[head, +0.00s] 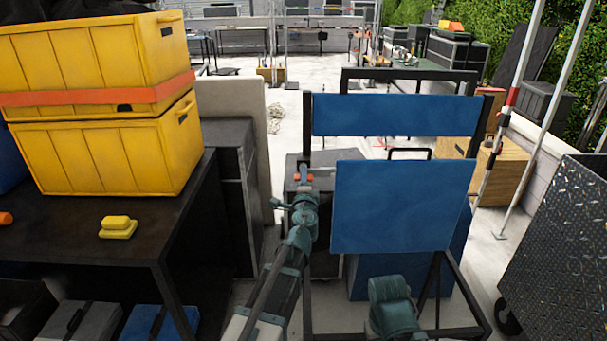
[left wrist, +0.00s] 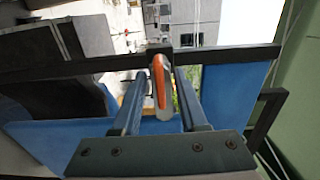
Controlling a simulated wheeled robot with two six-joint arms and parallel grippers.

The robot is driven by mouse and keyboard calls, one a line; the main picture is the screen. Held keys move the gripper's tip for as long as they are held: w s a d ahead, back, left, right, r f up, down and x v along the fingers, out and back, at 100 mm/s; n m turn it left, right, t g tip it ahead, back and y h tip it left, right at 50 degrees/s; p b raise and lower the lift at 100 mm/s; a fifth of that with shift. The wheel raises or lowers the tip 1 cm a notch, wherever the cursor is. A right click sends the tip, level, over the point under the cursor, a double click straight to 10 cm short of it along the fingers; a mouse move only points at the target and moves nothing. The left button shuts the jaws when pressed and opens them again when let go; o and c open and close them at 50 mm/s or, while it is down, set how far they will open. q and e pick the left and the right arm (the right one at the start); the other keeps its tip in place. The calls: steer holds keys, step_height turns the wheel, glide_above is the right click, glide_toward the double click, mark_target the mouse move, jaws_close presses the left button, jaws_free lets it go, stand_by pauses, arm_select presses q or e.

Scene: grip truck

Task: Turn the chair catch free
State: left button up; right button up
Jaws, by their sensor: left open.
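The folding chair has a blue backrest (head: 395,115), a blue seat panel (head: 402,205) standing tilted up, and a dark frame. The orange chair catch (head: 303,177) sits on the frame's left side. My left gripper (head: 303,186) is at the catch, partly covering it. In the left wrist view the catch (left wrist: 159,84) is a long orange lever, lying between the two fingers of the open left gripper (left wrist: 160,78). I cannot tell whether either finger touches it. My right gripper is not visible; a teal part of my right arm shows low in the head view.
Yellow crates (head: 110,155) with an orange strap stand on a dark table (head: 60,235) at the left, beside a small yellow block (head: 118,227). A dark textured metal panel (head: 565,240) is at the right. Light poles (head: 510,110) stand behind it. Pale floor is open beyond the chair.

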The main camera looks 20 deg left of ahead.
arm_select(q)
steer(key=x, duration=0.3)
steer(key=shift+w, duration=0.15)
jaws_close()
stand_by(1.3)
